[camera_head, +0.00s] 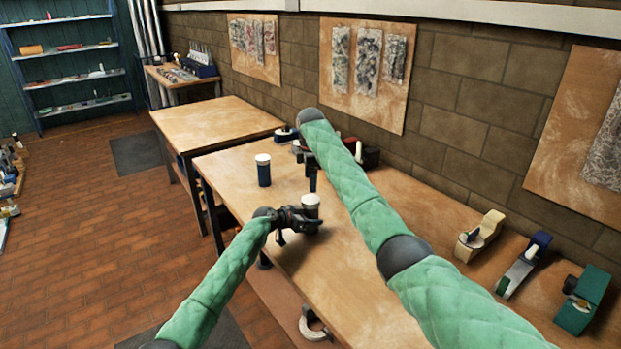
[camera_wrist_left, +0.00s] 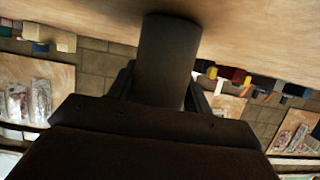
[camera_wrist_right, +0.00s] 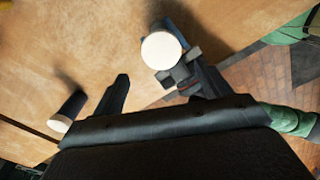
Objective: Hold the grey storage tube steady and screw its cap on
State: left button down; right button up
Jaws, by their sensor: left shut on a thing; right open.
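The grey storage tube (camera_wrist_left: 168,60) stands upright on the table between the fingers of my left gripper (camera_head: 300,218), which is shut on it. In the left wrist view its far end meets the tabletop. A white cap (camera_head: 310,200) sits at the tube's top; it shows as a white disc in the right wrist view (camera_wrist_right: 161,50). How tightly it is seated I cannot tell. My right gripper (camera_wrist_right: 163,84) is open and empty above the table, its fingers pointing toward the capped tube. In the head view it is mostly hidden behind my right arm.
A dark blue tube with a white cap (camera_head: 263,172) stands on the table (camera_head: 225,165) to the left of the grey tube. Tape dispensers (camera_head: 480,238) line the table's wall side at right. More small items stand at the back. The table's left front corner is bare.

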aim_at(311, 199)
jog(key=shift+n, duration=0.3)
jog(key=shift+f, duration=4)
jog(key=c, duration=1)
jog(key=shift+m, duration=1.7)
